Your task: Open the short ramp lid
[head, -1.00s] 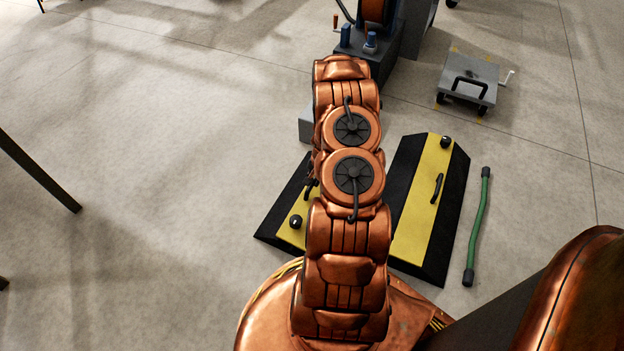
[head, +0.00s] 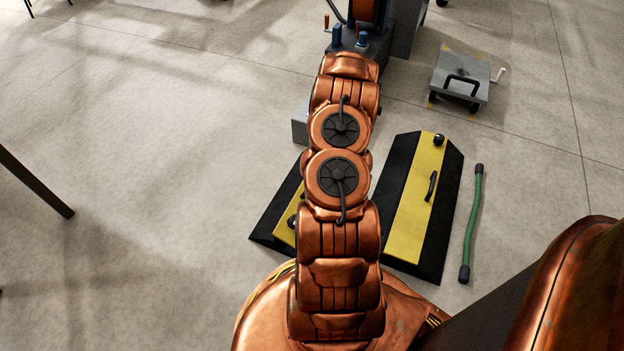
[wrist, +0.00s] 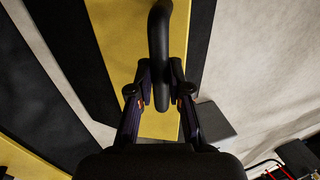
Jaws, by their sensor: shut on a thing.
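Two black ramps with yellow lids lie side by side on the floor. The left ramp (head: 268,235) is mostly hidden behind my arm in the head view; a strip of its yellow lid (head: 284,232) shows. The right ramp (head: 393,180) has a yellow lid (head: 412,208) with a black handle (head: 431,186) and a round black knob (head: 438,140); that lid lies flat. In the wrist view, my gripper (wrist: 160,92) is shut on a black bar handle (wrist: 160,35) over a yellow lid (wrist: 112,40). The head view hides my gripper. I cannot tell whether the gripped lid is raised.
A green bar (head: 473,225) lies right of the right ramp. A grey plate-like unit with a black handle (head: 462,75) stands at the back right. A grey block (head: 300,124) and a machine on a dark base (head: 345,50) are beyond my arm. Floor at left is clear.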

